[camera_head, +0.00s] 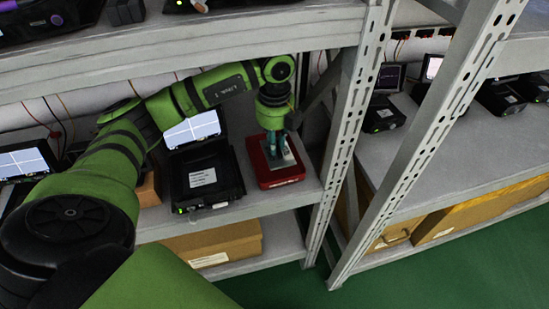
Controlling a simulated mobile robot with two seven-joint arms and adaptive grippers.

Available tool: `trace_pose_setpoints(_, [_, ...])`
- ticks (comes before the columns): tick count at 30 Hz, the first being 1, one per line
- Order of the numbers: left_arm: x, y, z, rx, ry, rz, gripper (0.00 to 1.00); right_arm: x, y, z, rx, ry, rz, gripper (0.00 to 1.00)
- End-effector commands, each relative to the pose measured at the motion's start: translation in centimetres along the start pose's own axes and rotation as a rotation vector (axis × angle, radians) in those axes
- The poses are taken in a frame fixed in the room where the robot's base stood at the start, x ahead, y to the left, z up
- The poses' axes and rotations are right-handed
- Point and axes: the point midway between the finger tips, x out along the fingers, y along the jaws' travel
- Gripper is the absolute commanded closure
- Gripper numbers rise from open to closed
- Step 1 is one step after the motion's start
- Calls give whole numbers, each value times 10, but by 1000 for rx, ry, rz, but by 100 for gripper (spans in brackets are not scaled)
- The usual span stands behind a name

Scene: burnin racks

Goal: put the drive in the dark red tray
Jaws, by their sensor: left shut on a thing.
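The dark red tray (256,167) sits on the middle shelf, right of a black device with a lit screen and near the rack's post. My left gripper (275,150) points down over the tray and is shut on the drive (288,158), a small grey flat piece. The drive is within the tray's outline, but I cannot tell whether it touches the tray floor. The gripper's teal fingers hide part of the drive. My right gripper is not in view.
The black device (203,184) stands close on the tray's left. A metal post (345,130) rises close on its right. The upper shelf (200,47) hangs above my arm. Cardboard boxes (215,243) lie on the shelf below.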

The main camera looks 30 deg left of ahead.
Motion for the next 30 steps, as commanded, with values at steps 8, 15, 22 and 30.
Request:
trace_pose_setpoints(8, [31,0,0,3,-1,-1,100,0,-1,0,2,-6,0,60])
trace_pose_setpoints(15, [62,0,-1,5,0,1,100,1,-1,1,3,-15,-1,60])
trace_pose_setpoints(22, [65,0,0,5,-2,-2,100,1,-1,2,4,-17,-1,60])
trace_pose_setpoints(30, [68,0,0,5,-1,-1,58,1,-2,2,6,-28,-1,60])
